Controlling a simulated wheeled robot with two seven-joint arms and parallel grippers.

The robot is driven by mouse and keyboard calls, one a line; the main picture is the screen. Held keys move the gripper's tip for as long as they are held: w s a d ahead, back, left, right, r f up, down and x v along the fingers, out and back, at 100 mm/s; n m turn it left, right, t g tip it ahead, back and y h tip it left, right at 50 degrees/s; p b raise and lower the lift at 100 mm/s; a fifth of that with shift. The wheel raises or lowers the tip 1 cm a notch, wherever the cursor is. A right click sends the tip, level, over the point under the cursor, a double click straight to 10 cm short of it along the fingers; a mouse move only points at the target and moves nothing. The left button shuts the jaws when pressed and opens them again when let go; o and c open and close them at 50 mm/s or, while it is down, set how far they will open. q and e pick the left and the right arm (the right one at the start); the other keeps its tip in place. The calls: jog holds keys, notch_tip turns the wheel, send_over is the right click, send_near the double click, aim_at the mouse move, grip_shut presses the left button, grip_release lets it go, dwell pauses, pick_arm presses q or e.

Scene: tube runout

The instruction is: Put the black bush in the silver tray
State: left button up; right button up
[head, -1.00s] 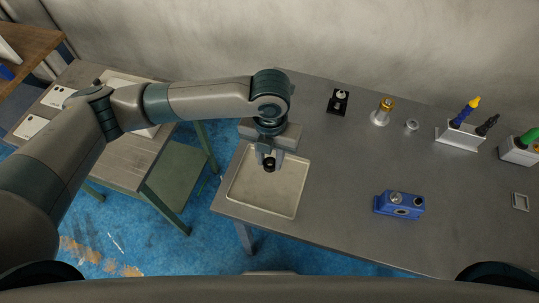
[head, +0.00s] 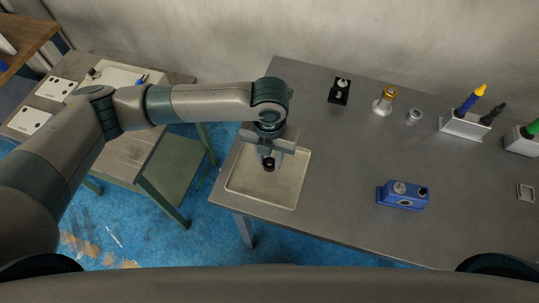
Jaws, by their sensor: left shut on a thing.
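The silver tray (head: 284,203) lies at the left end of the grey table, a shallow square with a low rim. My left gripper (head: 268,161) points down over the back part of the tray. It is shut on the black bush (head: 268,165), a small dark ring at the fingertips. I cannot tell whether the bush touches the tray floor. The rest of the tray is empty. My right gripper is not in view.
A blue block (head: 402,196) with round fittings stands right of the tray. Along the back are a black block (head: 339,93), a brass-topped piece (head: 383,102), a small ring (head: 414,116) and a holder (head: 465,125) with coloured-handled tools. The table's middle is clear.

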pick_arm(q)
jog(key=shift+f, duration=0.2)
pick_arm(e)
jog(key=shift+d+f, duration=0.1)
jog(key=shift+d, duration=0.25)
pick_arm(q)
jog(key=o, duration=1.2)
jog(key=shift+c, duration=0.2)
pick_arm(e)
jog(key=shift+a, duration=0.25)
pick_arm(q)
jog(key=shift+r, duration=0.1)
jog(key=shift+r, duration=0.2)
notch_tip(320, 180, up, 6)
jog(key=p, duration=0.6)
jog(key=shift+r, duration=0.25)
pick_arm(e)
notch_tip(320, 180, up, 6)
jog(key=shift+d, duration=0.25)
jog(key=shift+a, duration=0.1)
